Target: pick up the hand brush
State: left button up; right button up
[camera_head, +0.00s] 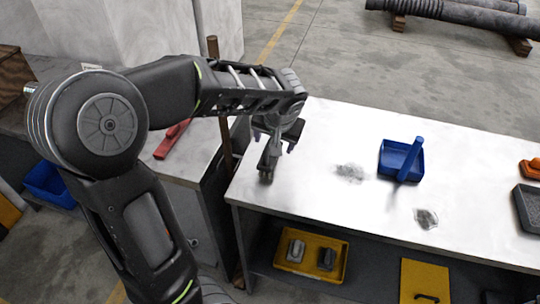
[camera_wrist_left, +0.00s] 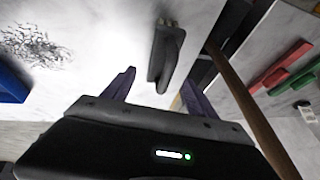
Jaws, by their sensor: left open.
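The hand brush (camera_head: 267,168) is a grey, narrow brush on the white worktop, close to its left edge. In the left wrist view the brush (camera_wrist_left: 166,52) lies ahead of the jaws, with its near end by the gap between the fingertips. My left gripper (camera_head: 273,140) is over the table at the brush, and partly covers it in the head view. In the wrist view the left gripper (camera_wrist_left: 158,78) has its two purple fingers apart, with nothing clamped between them. Contact with the brush cannot be told. My right gripper is not in view.
A blue dustpan (camera_head: 393,158) with upright handle stands right of the brush. Dirt patches (camera_head: 350,173) mark the worktop. A brown pole (camera_head: 225,120) stands beside the table's left edge. A red tool (camera_head: 172,139) lies on the left bench. A grey tray (camera_head: 518,212) is far right.

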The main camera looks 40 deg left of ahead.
pick_arm(q)
jog(key=p+x, duration=0.1)
jog(key=x, duration=0.4)
jog(key=shift+a+f, duration=0.1)
jog(key=shift+c, duration=0.4)
grip_shut()
dwell(0.6)
notch_tip(320, 180, up, 10)
jog(key=shift+r, duration=0.1)
dwell(0.5)
dwell(0.4)
